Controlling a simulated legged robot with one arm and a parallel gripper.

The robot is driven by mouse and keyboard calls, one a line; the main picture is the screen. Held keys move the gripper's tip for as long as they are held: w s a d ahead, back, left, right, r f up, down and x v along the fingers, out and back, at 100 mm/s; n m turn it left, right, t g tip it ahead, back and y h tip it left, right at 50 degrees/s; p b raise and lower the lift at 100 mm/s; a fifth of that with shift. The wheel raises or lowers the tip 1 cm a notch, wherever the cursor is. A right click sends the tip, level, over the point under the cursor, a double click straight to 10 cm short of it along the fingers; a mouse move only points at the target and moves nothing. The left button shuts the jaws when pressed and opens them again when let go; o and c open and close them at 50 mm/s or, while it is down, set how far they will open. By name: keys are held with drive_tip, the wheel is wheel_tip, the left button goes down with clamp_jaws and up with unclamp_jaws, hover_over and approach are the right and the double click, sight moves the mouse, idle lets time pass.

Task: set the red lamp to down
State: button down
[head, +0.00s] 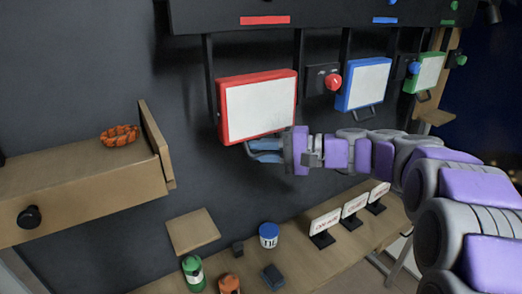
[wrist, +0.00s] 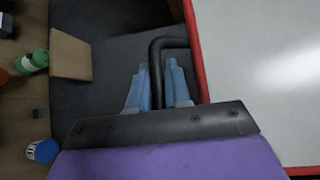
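The red lamp (head: 258,107) is a white panel in a red frame, hanging from black bars under the dark overhead rail. It is tilted a little, and its panel and red edge (wrist: 202,75) fill the right of the wrist view. A black handle (wrist: 155,60) sticks out from its lower edge. My gripper (head: 262,150) is at this handle, just below the panel. In the wrist view its blue fingers (wrist: 158,85) lie on both sides of the handle bar, close against it, and look shut on it. The handle is mostly hidden by the fingers in the head view.
A blue lamp (head: 363,84) and a green lamp (head: 430,72) hang to the right. A red knob (head: 333,81) is on the wall between the red and blue lamps. Below are a desk with cans (head: 268,235) and small signs (head: 325,222). A wooden shelf (head: 80,185) is at left.

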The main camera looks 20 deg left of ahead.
drive_tip(key=shift+f+b, duration=0.3)
drive_tip(key=b, duration=0.2)
drive_tip(key=a+n+y+b, duration=0.1)
drive_tip(key=b, duration=0.1)
drive_tip(key=shift+w+a+f, duration=0.15)
drive_tip(key=shift+w+f, duration=0.25)
drive_tip(key=w+a+r+n+g+y+b, duration=0.1)
drive_tip(key=w+a+r+n+y+b, duration=0.1)
drive_tip(key=w+a+n+y+b, duration=0.2)
drive_tip(key=shift+r+n+b, duration=0.25)
drive_tip(key=shift+n+b, duration=0.15)
drive_tip(key=shift+b, duration=1.5)
drive_tip(key=shift+a+g, duration=0.15)
drive_tip(key=shift+g, duration=0.15)
drive_tip(key=c, duration=1.4)
unclamp_jaws()
drive_tip(key=shift+c, duration=0.2)
drive_tip(key=shift+w+a, duration=0.1)
drive_tip(key=shift+w, duration=0.05)
drive_tip(key=shift+r, duration=0.1)
